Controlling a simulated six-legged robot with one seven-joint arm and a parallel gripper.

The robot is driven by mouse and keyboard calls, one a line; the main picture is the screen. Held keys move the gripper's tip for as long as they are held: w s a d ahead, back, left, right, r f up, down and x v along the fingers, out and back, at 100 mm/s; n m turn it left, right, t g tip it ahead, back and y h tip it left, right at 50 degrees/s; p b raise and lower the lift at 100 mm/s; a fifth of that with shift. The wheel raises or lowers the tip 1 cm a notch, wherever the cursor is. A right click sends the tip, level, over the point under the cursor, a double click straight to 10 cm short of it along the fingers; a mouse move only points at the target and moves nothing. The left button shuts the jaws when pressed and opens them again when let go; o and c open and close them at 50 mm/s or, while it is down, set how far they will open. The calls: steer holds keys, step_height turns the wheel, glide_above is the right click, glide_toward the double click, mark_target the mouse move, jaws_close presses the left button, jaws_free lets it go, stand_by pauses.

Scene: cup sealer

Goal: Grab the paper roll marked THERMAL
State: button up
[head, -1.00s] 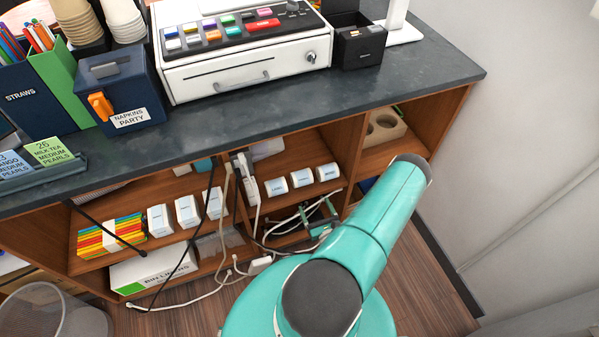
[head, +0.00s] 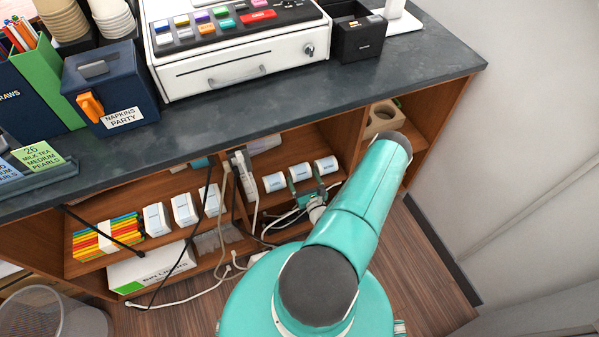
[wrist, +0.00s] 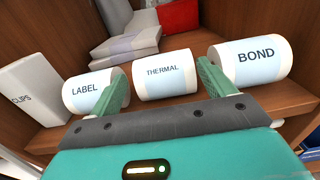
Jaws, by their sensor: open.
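The paper roll marked THERMAL (wrist: 165,76) lies on its side on a wooden shelf, in the middle of a row of three. It shows in the head view (head: 300,172) as a small white roll. The roll marked LABEL (wrist: 93,91) is to its left and the roll marked BOND (wrist: 250,63) to its right. My gripper (wrist: 162,82) is open, its green fingers pointing at the row. The left finger overlaps the LABEL roll's right end and the right finger the BOND roll's left end in the wrist view; I cannot tell whether they touch. Nothing is held.
A white CLIPS box (wrist: 32,92) stands left of the rolls. Stacked packages (wrist: 128,38) and a red item (wrist: 172,18) lie behind. A wooden divider (head: 345,143) and cables (head: 280,222) are close by.

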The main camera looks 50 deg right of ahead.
mark_target(302, 175)
steer(key=x, duration=0.4)
steer(key=shift+w+d+f, duration=0.2)
steer(key=shift+w+d, duration=0.1)
steer(key=shift+c, duration=0.2)
steer(key=c, duration=0.8)
steer(key=shift+r, duration=0.1)
